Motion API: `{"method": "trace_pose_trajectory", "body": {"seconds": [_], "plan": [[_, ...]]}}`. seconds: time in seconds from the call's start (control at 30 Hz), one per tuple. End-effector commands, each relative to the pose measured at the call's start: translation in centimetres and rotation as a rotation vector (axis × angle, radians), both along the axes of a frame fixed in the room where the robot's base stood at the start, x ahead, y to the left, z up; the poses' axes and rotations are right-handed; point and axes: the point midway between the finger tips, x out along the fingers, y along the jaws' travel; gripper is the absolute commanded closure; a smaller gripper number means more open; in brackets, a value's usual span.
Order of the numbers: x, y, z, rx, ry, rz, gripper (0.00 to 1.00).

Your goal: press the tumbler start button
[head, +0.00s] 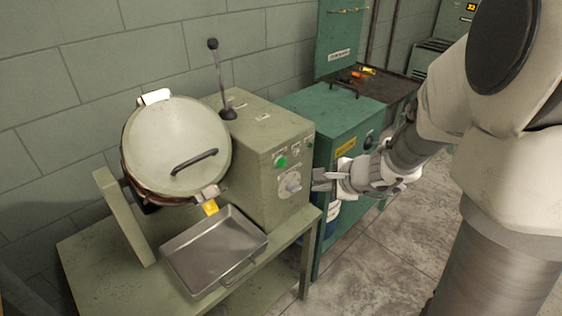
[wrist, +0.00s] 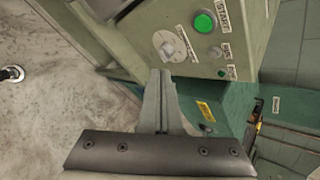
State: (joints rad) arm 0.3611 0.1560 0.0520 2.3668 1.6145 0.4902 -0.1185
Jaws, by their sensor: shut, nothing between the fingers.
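The tumbler (head: 180,140) is a grey-green machine with a round lidded drum and a control box (head: 268,165) on its right. The green start button (head: 281,161) is on the box's front face, above a round dial (head: 290,184). In the wrist view the green button (wrist: 204,22) sits beside a label reading START, at the upper right, and the dial (wrist: 170,46) is nearer. My gripper (head: 318,180) is shut and empty, in front of the box and to the right of the dial. In the wrist view its fingertips (wrist: 160,74) are together, below the dial and apart from the button.
A metal tray (head: 215,252) lies on the green bench in front of the drum. A teal cabinet (head: 330,110) stands to the right, close behind my gripper. The concrete floor (head: 365,260) in front is clear.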

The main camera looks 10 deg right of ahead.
Motion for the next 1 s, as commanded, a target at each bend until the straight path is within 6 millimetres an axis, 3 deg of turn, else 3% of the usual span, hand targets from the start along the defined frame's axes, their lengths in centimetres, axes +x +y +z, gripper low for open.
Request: {"method": "trace_pose_trajectory", "body": {"seconds": [0.27, 0.73, 1.0], "plan": [[0.5, 0.4, 0.1, 0.000, 0.000, 0.004, 1.00], [5.5, 4.0, -0.1, 0.000, 0.000, 0.004, 1.00], [7.0, 5.1, 0.0, -0.001, 0.000, 0.003, 1.00]]}}
